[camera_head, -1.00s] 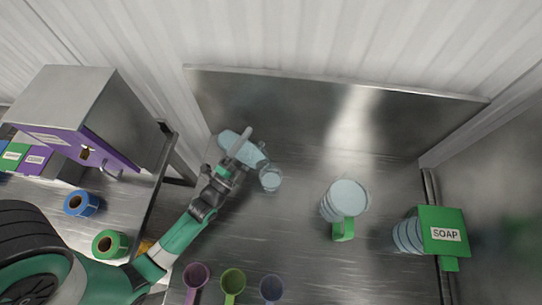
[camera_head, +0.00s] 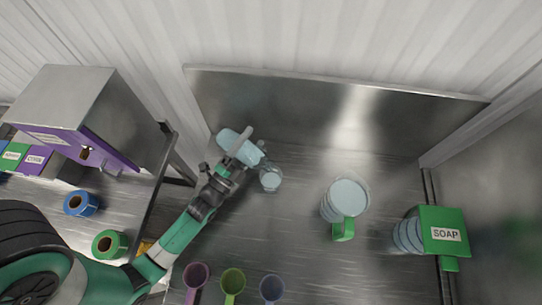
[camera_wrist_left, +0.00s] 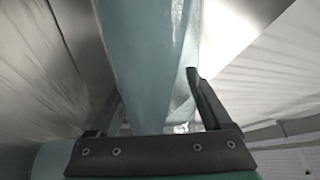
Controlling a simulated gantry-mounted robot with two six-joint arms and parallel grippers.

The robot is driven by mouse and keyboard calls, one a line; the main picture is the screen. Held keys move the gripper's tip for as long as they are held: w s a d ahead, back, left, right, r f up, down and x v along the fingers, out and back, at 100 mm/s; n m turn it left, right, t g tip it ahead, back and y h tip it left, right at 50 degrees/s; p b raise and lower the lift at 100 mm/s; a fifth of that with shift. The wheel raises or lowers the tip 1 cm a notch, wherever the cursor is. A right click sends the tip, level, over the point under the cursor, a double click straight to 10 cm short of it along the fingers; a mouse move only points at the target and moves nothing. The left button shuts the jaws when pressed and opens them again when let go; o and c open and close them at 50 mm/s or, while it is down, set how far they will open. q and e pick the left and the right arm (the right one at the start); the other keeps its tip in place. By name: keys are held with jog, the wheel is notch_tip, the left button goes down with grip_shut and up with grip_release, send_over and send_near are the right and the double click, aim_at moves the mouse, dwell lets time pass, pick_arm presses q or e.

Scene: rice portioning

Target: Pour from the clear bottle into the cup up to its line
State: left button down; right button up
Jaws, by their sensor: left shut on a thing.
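The clear bottle (camera_head: 230,140), pale blue in tint, lies tilted in my left gripper (camera_head: 238,155). It also fills the middle of the left wrist view (camera_wrist_left: 155,60), between the two fingers (camera_wrist_left: 155,100), which are shut on it. Its lower right end is close to a small clear cup (camera_head: 270,179) on the metal worktop. In the head view the bottle partly overlaps the fingers, and I cannot tell whether it touches the cup. The cup's line and any liquid level are too small to make out. My right gripper is not in view.
A large clear container with a green handle (camera_head: 344,230) stands to the right. A green SOAP dispenser (camera_head: 440,222) is at the far right. Purple, green and grey scoops (camera_head: 232,282) stand at the front. A metal and purple cabinet (camera_head: 95,110) is left. The worktop between is clear.

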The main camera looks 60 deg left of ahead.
pick_arm(q)
jog(key=shift+a+m, duration=0.15)
jog(key=shift+m, duration=0.55)
dwell(1.0)
jog(key=shift+r+m+h+p, duration=0.3)
jog(key=shift+r+m+p, duration=0.15)
jog(key=shift+m+p, duration=0.15)
dwell(0.9)
notch_tip(320, 180, down, 2)
jog(key=shift+f+n+b, duration=0.1)
jog(key=shift+n+b, duration=0.6)
jog(key=shift+b, duration=0.45)
jog(key=shift+d+r+n+y+p, duration=0.25)
jog(key=shift+r+n+y+p, duration=0.15)
jog(key=shift+r+n+p, duration=0.25)
jog(key=shift+n, duration=0.25)
